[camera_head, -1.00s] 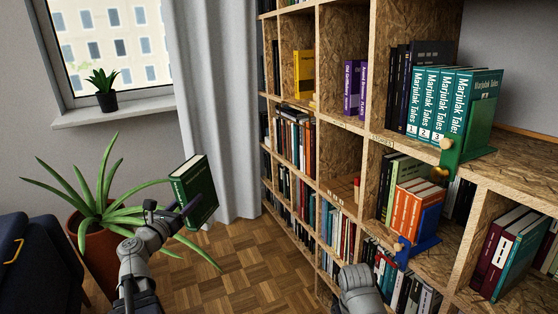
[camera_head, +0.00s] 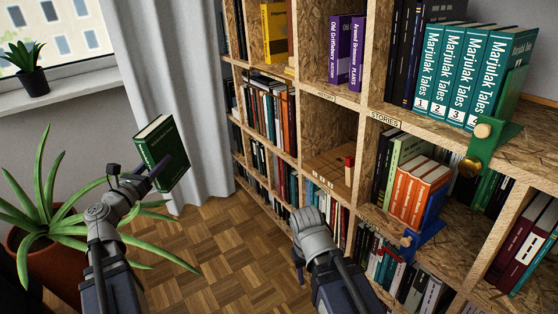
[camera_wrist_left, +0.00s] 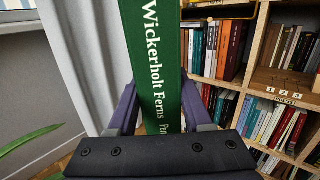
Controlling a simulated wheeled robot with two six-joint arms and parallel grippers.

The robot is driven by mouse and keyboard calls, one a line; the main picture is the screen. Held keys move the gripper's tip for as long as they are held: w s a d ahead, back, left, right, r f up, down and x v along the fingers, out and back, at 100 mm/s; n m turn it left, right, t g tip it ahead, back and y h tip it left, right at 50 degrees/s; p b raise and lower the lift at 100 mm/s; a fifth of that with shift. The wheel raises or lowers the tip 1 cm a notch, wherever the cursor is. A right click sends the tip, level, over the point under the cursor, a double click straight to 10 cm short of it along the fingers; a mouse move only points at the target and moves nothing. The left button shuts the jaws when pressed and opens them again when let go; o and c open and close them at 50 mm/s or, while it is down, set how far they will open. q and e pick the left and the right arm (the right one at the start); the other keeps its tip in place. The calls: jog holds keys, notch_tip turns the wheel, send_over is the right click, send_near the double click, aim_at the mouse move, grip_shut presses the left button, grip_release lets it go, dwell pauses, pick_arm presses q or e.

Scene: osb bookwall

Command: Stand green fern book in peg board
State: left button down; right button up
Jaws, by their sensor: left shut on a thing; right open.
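The green fern book (camera_head: 168,152) is held upright and slightly tilted in the air, left of the bookcase. My left gripper (camera_head: 160,172) is shut on its lower part. In the left wrist view its green spine (camera_wrist_left: 160,60) stands between the two fingers (camera_wrist_left: 160,112) and reads "Wickerholt Ferns". The peg board (camera_head: 322,166) appears to be the wooden base in a mostly empty shelf compartment, with labels 1, 2, 3 at its front. Thin pegs show there in the left wrist view (camera_wrist_left: 290,82). My right gripper (camera_head: 299,266) is low in front of the bookcase, open and empty; its fingers are partly hidden.
A red object (camera_head: 349,168) stands at the compartment's right side. Teal books (camera_head: 455,75) with a green bookend (camera_head: 495,140) fill the shelf above right. Orange books (camera_head: 418,190) stand by a blue bookend (camera_head: 428,228). A potted plant (camera_head: 50,235) is at left. Floor between is clear.

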pick_arm(q)
jog(key=w+d+f+m+g+h+b, duration=0.1)
jog(key=w+d+m+g+h, duration=0.1)
jog(key=d, duration=0.9)
jog(key=w+d+f+m+g+h+b, duration=0.1)
jog(key=d+h, duration=0.4)
jog(key=d, duration=0.7)
jog(key=w+d+f+m+g+h+b, duration=0.1)
jog(key=w+d+f+m+g+h, duration=0.1)
jog(key=d, duration=1)
jog(key=w+m+g+h, duration=0.1)
jog(key=w+m+g, duration=0.1)
jog(key=m, duration=0.1)
jog(key=shift+w+h, duration=0.15)
jog(key=shift+h, duration=0.15)
jog(key=shift+w+d+b, duration=0.1)
jog(key=shift+b, duration=0.25)
jog(key=shift+w+d+f, duration=0.2)
jog(key=shift+w+d, duration=0.1)
jog(key=shift+d, duration=0.15)
jog(key=shift+x, duration=10.55)
jog(key=shift+f+b, duration=0.3)
jog(key=shift+b, duration=0.1)
